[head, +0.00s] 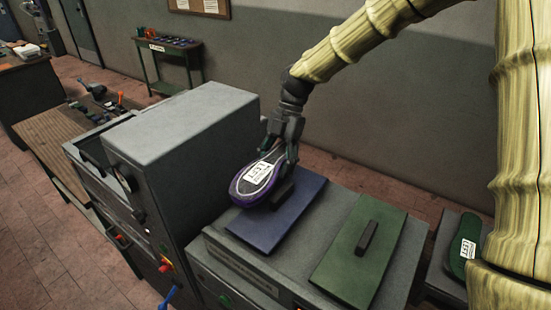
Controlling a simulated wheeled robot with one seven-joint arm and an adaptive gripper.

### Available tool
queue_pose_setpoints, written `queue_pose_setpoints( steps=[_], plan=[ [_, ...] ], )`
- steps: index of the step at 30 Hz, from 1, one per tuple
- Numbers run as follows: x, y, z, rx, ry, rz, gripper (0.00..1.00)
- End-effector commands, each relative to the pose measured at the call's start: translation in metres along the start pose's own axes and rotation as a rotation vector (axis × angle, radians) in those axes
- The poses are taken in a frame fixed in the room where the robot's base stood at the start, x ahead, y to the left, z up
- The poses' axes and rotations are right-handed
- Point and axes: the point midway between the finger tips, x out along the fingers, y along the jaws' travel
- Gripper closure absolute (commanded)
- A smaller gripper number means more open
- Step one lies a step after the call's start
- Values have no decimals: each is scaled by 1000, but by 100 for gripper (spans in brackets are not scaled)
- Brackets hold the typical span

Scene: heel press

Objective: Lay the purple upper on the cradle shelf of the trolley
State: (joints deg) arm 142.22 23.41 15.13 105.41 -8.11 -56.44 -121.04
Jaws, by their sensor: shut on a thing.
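The purple upper (238,187) has a purple rim, a dark sole and a white label reading LEFT. My gripper (284,153) is shut on it at its far right end. The upper is over the far left part of a blue-purple pad (284,222) on a grey machine top. I cannot tell whether it touches the pad or the dark block beside it. I cannot make out the trolley or its cradle shelf in this view.
A tall grey cabinet (185,120) stands close on the left of the upper. A green pad (345,260) with a dark handle lies to the right. A green piece (463,245) labelled LEFT lies at far right. A wooden workbench (50,145) and a small green table (170,62) stand farther back.

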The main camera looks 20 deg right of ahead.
Motion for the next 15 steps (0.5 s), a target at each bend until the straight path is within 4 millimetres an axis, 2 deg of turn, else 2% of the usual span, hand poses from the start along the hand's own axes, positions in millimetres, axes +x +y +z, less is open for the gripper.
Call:
queue_pose_setpoints(
  steps=[15],
  plan=[
    [6,0,2,-1,-1,1,70]
  ],
)
